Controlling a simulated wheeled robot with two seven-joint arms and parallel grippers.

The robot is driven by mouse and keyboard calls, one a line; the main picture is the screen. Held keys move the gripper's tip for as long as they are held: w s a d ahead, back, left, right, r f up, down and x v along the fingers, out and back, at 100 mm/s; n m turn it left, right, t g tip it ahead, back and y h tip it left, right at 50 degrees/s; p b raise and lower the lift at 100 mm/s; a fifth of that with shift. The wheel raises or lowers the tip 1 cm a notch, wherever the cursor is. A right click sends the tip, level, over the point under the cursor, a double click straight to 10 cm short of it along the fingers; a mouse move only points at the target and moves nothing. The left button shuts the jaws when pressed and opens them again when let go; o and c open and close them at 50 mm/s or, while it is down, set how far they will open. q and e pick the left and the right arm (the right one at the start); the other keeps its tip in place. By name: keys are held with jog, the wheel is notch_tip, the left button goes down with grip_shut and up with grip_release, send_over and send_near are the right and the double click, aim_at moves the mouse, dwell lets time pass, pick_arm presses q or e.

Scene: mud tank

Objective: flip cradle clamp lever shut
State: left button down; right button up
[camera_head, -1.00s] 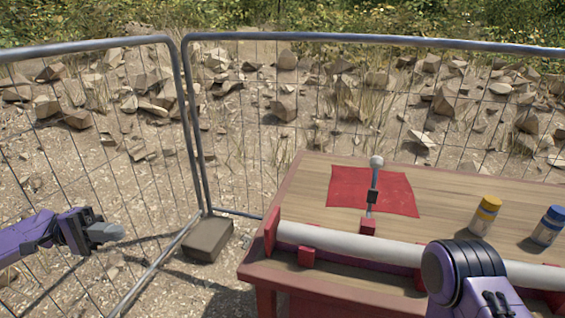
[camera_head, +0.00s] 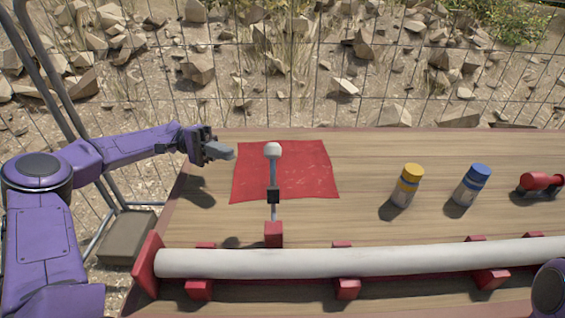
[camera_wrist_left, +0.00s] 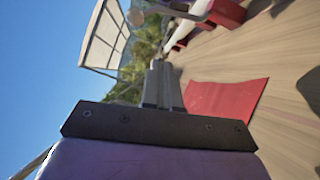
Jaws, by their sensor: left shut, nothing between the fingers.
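The clamp lever (camera_head: 274,172) stands up from a red block (camera_head: 273,234) behind the pipe, with a pale round knob (camera_head: 273,149) on top and a black collar partway down. A long white pipe (camera_head: 330,262) lies in the red cradle (camera_head: 148,262). My left gripper (camera_head: 230,153) is shut and empty, a short gap left of the knob, above the table's back left part. My right gripper is out of view; only part of my right arm shows.
A red cloth (camera_head: 310,172) lies under and behind the lever. A yellow-capped bottle (camera_head: 405,186), a blue-capped bottle (camera_head: 471,185) and a red item (camera_head: 541,181) stand to the right on the wooden table (camera_head: 370,150). A wire fence runs behind.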

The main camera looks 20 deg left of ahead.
pick_arm(q)
jog(key=p, duration=0.3)
send_near(273, 188)
jog(key=w+d, duration=0.3)
jog(key=w, duration=0.2)
jog(key=s+d, duration=0.1)
jog(key=s+d+r+p, duration=0.1)
jog(key=s, duration=0.1)
jog(key=shift+s+d, duration=0.15)
jog(key=shift+d, duration=0.15)
jog(key=shift+r, duration=0.15)
jog(key=shift+s+d+r+m+p, duration=0.15)
jog(key=shift+s+m+p, duration=0.1)
jog(key=shift+m+p, duration=0.2)
